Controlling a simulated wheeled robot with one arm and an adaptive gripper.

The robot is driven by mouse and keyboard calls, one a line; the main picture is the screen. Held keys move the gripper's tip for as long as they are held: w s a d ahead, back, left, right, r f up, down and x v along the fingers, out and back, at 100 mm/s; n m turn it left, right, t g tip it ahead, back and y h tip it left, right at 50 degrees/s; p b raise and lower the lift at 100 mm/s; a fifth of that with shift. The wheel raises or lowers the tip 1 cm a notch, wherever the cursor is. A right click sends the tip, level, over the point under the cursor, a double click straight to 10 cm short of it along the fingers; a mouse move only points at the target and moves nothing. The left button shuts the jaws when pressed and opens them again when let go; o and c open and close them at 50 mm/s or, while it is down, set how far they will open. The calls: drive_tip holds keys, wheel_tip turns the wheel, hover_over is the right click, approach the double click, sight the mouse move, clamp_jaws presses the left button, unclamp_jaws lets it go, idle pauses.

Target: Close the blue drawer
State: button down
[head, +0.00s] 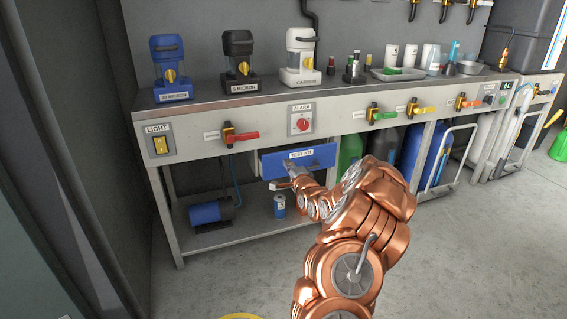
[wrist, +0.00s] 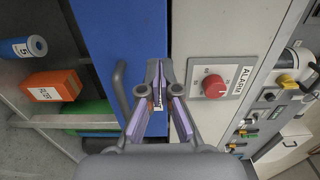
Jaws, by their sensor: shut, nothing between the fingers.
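The blue drawer (head: 322,156) has a front labelled TEST KIT and sits under the bench top. In the wrist view its blue front (wrist: 110,30) fills the middle left, with a grey handle (wrist: 120,88) on it. I cannot tell how far the drawer stands out. My gripper (head: 288,167) is at the left-lower part of the drawer front in the head view. In the wrist view the gripper (wrist: 157,72) has its fingertips together over the blue front's edge and partly covers the label. Nothing is between the fingers. Whether they touch the front is unclear.
A blue can (head: 279,206) and an orange box (wrist: 52,86) are below. A green container (head: 350,152) stands to the right. Grey floor is open in front.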

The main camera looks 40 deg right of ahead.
sight(281, 155)
drive_tip(key=b+x, duration=0.1)
drive_tip(key=x, duration=0.2)
drive_tip(key=shift+f, duration=0.15)
drive_tip(key=shift+b+x, duration=0.45)
drive_tip(key=shift+x, duration=0.35)
